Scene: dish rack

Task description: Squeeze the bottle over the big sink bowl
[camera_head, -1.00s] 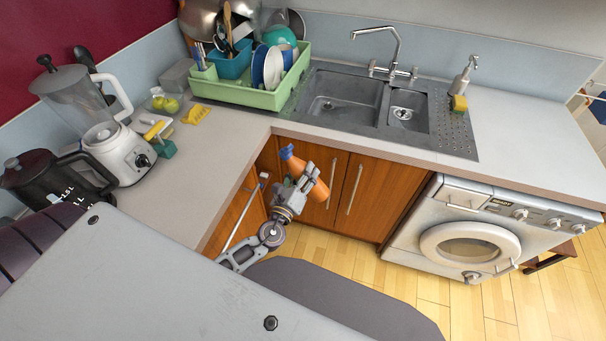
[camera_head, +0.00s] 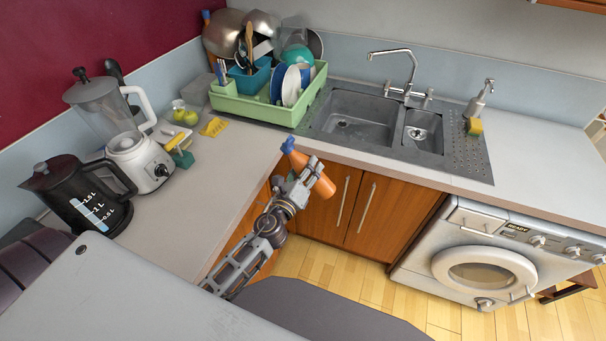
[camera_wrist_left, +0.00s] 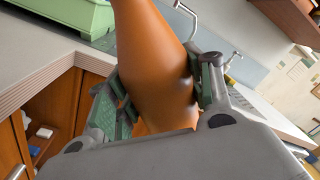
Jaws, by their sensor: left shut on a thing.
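The orange bottle (camera_head: 314,174) with a blue cap is held in my left gripper (camera_head: 304,180), in front of the counter edge and the wooden cabinet doors. In the head view it is tilted, its cap to the upper left. In the left wrist view the bottle (camera_wrist_left: 153,60) fills the space between the gripper's green-padded fingers (camera_wrist_left: 158,95), which are shut on it. The big sink bowl (camera_head: 352,121) is behind and to the right of the bottle, empty apart from its drain. My right gripper is not in view.
A green dish rack (camera_head: 262,106) with dishes stands left of the sink. The tap (camera_head: 408,70) rises behind the bowls. A blender (camera_head: 135,150) and a black kettle (camera_head: 85,195) stand on the left counter. The soap dispenser (camera_head: 479,100) and sponge (camera_head: 474,126) are right of the small bowl (camera_head: 423,130).

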